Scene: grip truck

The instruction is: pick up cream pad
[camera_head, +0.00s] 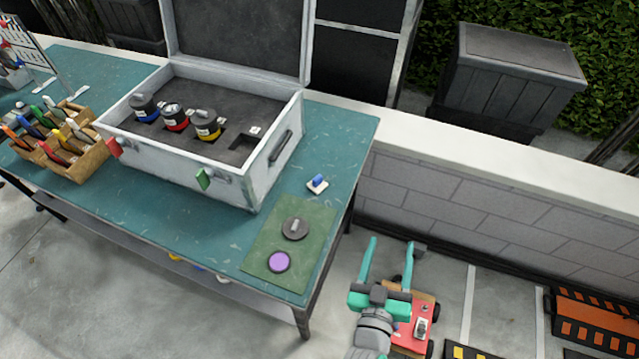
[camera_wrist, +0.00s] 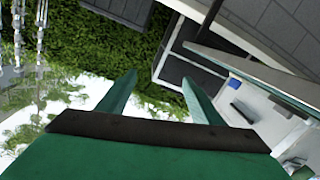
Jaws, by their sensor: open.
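A small cream pad (camera_head: 313,188) with a blue piece on top lies on the teal table (camera_head: 348,137), to the right of the open case and just above the green mat. My gripper (camera_head: 393,246) is open and empty. In the head view it is beyond the table's right edge, below and right of the pad and apart from it. In the wrist view my gripper (camera_wrist: 158,78) shows two spread teal fingers with nothing between them. I cannot make out the cream pad in that view.
An open white case (camera_head: 275,168) holds several dark canisters. A green mat (camera_head: 262,235) bears a dark round knob (camera_head: 295,229) and a purple disc (camera_head: 279,262). A wooden tool box (camera_head: 85,165) stands at left. A low grey wall (camera_head: 470,195) runs behind the table.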

